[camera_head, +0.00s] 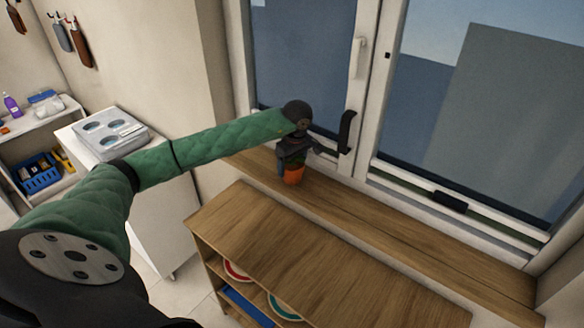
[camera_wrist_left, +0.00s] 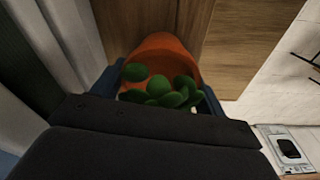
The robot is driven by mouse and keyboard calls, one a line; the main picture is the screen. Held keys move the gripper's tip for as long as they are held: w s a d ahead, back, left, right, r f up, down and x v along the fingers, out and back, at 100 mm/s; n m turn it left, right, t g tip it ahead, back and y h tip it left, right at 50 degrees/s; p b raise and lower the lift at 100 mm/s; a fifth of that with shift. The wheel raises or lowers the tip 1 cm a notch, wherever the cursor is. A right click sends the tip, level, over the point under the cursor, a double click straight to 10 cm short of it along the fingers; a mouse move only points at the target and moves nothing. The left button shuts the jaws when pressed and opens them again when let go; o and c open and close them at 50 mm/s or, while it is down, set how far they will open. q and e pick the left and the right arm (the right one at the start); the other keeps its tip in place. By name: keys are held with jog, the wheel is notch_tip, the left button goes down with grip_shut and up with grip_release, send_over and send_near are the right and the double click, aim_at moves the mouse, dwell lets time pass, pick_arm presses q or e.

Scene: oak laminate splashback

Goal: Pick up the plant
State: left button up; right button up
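The plant is a small orange pot with round green leaves. In the head view its pot (camera_head: 293,176) stands on or just above the wooden window sill, upright, with its leaves mostly hidden by my left gripper (camera_head: 290,158). In the left wrist view the plant (camera_wrist_left: 160,82) is right in front of the palm. The blue fingers of my left gripper (camera_wrist_left: 163,95) lie on both sides of the pot, very close to it. Whether they press on it is not clear. My right gripper is in neither view.
The sill (camera_head: 400,228) is clear to the right. A wooden shelf unit (camera_head: 300,265) with plates stands in front below. A white cabinet with a hob (camera_head: 108,133) is at left.

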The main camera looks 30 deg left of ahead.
pick_arm(q)
jog(key=c, duration=0.6)
jog(key=shift+r, duration=0.1)
